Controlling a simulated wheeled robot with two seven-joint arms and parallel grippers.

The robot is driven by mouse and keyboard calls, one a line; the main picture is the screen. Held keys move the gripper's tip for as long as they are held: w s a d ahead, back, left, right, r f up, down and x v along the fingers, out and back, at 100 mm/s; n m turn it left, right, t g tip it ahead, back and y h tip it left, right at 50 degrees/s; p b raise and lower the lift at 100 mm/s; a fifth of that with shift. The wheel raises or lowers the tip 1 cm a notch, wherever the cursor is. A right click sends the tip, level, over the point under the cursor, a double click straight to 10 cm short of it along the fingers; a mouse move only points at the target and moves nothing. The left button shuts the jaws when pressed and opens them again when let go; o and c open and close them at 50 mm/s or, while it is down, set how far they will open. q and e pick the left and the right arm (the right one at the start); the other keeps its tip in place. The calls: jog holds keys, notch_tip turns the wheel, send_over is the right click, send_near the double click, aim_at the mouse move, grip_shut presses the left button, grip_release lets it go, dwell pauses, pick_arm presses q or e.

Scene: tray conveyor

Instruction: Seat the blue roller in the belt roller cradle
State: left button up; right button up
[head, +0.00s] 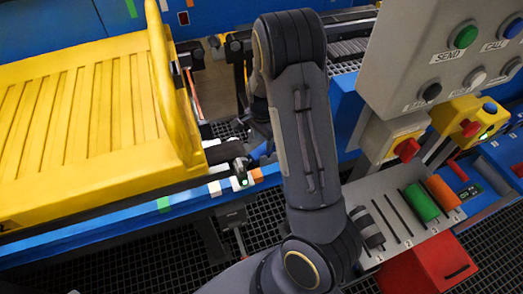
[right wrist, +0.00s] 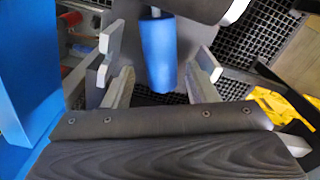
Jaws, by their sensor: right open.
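The blue roller (right wrist: 158,50) stands out in the right wrist view, between the two spread fingers of my right gripper (right wrist: 158,75), with gaps on both sides. The gripper is open and does not hold it. In the head view a small blue piece (head: 262,150), seemingly the same roller, shows beside my right arm at the conveyor edge. My arm hides most of that spot and the gripper there. I cannot make out the cradle clearly, nor tell whether the roller sits in it. My left gripper is out of view.
A yellow tray (head: 80,120) lies on the conveyor at the left. A grey rack (head: 392,215) at the lower right holds a dark, a green (head: 421,203) and an orange roller (head: 442,193). A red box (head: 425,265) and a grey button panel (head: 440,65) stand near it.

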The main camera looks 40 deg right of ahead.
aim_at(262, 147)
notch_tip(262, 147, down, 5)
jog(key=shift+d+f, duration=0.15)
jog(key=shift+f, duration=0.05)
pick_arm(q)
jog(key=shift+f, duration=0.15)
pick_arm(e)
jog(key=shift+c, duration=0.2)
